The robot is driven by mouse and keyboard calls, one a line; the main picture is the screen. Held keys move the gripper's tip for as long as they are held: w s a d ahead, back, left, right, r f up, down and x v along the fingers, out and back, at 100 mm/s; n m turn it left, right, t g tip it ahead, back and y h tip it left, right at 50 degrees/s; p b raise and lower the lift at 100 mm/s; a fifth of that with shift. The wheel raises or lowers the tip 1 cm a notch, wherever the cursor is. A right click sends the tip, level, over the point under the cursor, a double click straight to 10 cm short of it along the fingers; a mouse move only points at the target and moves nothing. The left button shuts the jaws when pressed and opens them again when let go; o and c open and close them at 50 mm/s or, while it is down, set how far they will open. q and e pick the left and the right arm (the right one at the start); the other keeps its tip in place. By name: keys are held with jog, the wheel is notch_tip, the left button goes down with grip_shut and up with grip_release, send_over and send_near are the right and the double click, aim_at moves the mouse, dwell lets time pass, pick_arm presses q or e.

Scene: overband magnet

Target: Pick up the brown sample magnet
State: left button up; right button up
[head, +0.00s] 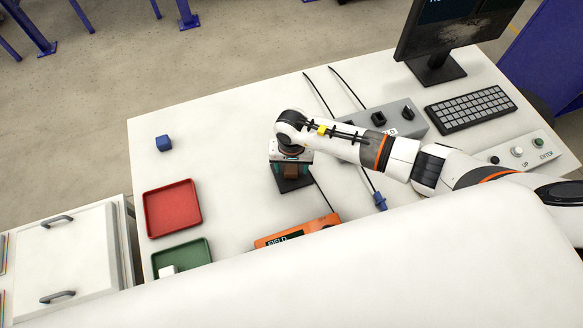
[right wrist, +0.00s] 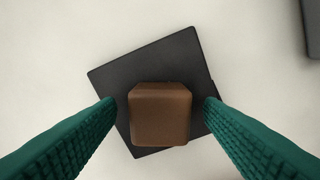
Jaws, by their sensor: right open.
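The brown sample magnet (right wrist: 160,114) is a small block with rounded edges on a dark square pad (right wrist: 122,78) in the right wrist view. In the right wrist view my right gripper (right wrist: 160,108) is open, with one teal finger on each side of the magnet and a gap on both sides. I cannot tell how far the fingertips are above the pad. My left gripper is not in view.
An orange meter (head: 297,231) lies in front. A grey box (head: 398,117), keyboard (head: 470,108) and monitor (head: 455,35) are at the right.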

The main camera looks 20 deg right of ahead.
jog(key=c, duration=1.2)
jog(key=shift+r, duration=0.1)
